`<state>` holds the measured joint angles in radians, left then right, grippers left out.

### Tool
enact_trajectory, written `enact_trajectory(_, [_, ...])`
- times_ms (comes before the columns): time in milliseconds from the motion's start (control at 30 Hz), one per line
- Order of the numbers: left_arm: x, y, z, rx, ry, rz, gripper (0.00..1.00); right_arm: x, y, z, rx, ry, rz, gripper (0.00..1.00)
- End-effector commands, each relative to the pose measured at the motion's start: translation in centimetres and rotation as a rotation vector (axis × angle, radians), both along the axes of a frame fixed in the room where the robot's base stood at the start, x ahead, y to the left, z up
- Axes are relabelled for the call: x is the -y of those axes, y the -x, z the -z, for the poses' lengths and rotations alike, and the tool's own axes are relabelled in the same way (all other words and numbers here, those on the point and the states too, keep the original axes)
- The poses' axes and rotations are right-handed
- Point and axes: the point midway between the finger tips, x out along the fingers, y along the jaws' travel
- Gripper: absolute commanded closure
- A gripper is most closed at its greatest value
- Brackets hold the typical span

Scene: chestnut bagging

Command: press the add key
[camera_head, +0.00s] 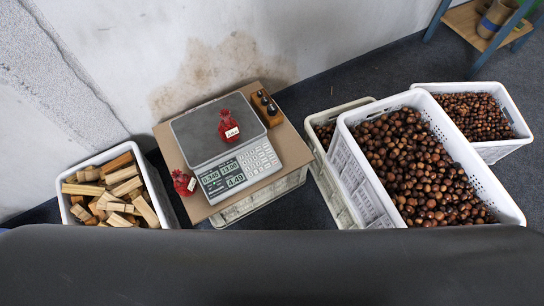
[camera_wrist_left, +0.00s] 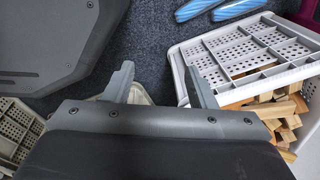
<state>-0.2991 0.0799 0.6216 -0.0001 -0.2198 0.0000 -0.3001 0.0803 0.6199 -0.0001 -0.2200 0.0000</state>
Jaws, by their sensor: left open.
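A grey scale (camera_head: 208,137) stands on a brown board in the head view. Its keypad (camera_head: 258,160) of small pale keys sits at the front right; the add key cannot be told apart. Beside it the display (camera_head: 222,177) shows lit digits. A red net bag (camera_head: 229,122) with a white label rests on the pan. Another red bag (camera_head: 183,182) lies left of the display. My left gripper (camera_wrist_left: 160,82) is open with nothing between its fingers in the left wrist view, where the scale does not show. Neither gripper shows in the head view.
A wood-filled crate (camera_head: 162,196) stands left of the scale. Chestnut crates stand right, including a large white one (camera_head: 362,185). A wooden block with dark weights (camera_head: 265,103) sits right of the pan. A white crate (camera_wrist_left: 184,70) holding wood lies near the left gripper.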

Motion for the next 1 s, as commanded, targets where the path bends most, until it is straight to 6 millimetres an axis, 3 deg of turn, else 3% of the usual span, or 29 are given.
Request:
enact_trajectory(167, [-0.02, 0.24, 0.02, -0.004, 0.000, 0.000, 0.50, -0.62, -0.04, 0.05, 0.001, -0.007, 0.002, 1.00])
enact_trajectory(533, [-0.03, 0.25, 0.02, -0.004, 0.000, 0.000, 0.99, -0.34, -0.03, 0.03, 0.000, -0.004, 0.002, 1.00])
enact_trajectory(1000, [-0.03, 0.23, 0.02, -0.004, 0.000, 0.000, 1.00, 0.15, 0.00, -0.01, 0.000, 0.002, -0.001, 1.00])
